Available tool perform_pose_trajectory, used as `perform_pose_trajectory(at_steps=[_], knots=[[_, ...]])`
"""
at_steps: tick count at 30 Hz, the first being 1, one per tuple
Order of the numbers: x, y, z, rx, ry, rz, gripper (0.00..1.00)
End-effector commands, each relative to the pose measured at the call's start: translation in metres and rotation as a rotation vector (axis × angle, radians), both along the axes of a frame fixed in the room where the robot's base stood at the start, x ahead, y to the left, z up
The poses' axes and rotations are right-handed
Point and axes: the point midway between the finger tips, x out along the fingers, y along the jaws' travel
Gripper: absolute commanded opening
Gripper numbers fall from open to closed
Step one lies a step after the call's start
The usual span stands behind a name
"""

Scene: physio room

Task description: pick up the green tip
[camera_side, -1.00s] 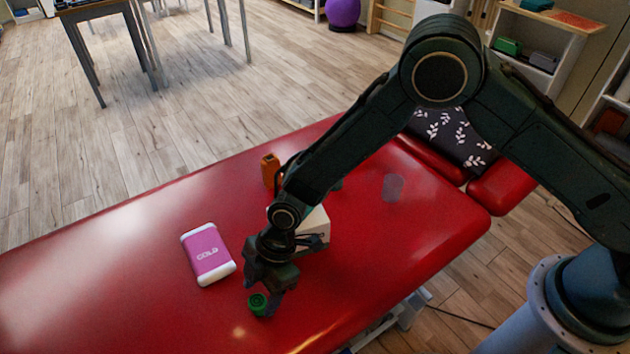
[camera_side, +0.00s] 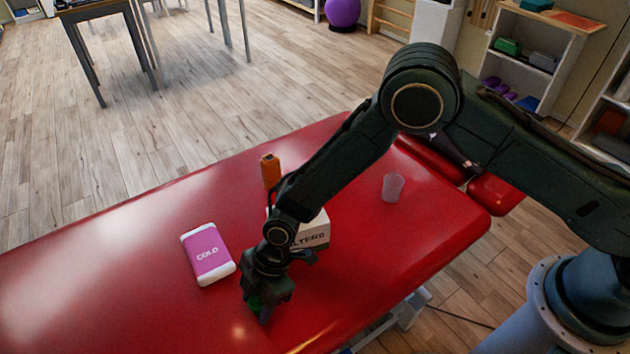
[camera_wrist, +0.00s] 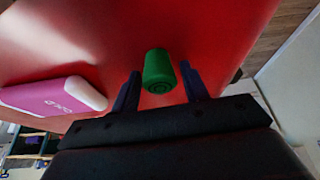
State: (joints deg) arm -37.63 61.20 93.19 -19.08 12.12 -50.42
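The green tip (camera_wrist: 158,72) is a small ribbed cylinder on the red table. In the wrist view it sits between the two fingers of my gripper (camera_wrist: 160,88), with a narrow gap showing on both sides. In the side view my gripper (camera_side: 258,312) points down over the green tip (camera_side: 255,303), which is mostly hidden behind the fingers. The gripper is open around the tip.
A pink and white GOLD pack (camera_side: 207,254) lies left of my gripper; it also shows in the wrist view (camera_wrist: 55,97). Behind my arm are a white box (camera_side: 313,233), an orange object (camera_side: 270,170) and a translucent cup (camera_side: 392,187). The red table (camera_side: 110,290) is clear at left.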

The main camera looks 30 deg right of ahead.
Motion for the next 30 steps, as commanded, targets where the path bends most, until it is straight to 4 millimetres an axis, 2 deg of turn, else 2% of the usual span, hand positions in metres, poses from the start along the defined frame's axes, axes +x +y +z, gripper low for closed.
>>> perform_pose_trajectory(at_steps=[1,5,14,20,26,30], knots=[[0.000,0.000,0.000,0.000,0.000,0.000,0.35],[0.000,0.000,0.000,0.000,0.000,0.000,0.11],[0.000,0.000,0.001,0.000,0.000,0.000,0.11],[0.001,0.000,0.008,0.001,-0.001,0.001,0.11],[0.001,0.000,0.028,0.002,-0.002,0.000,0.11],[0.001,0.001,0.049,0.003,-0.003,0.001,0.11]])
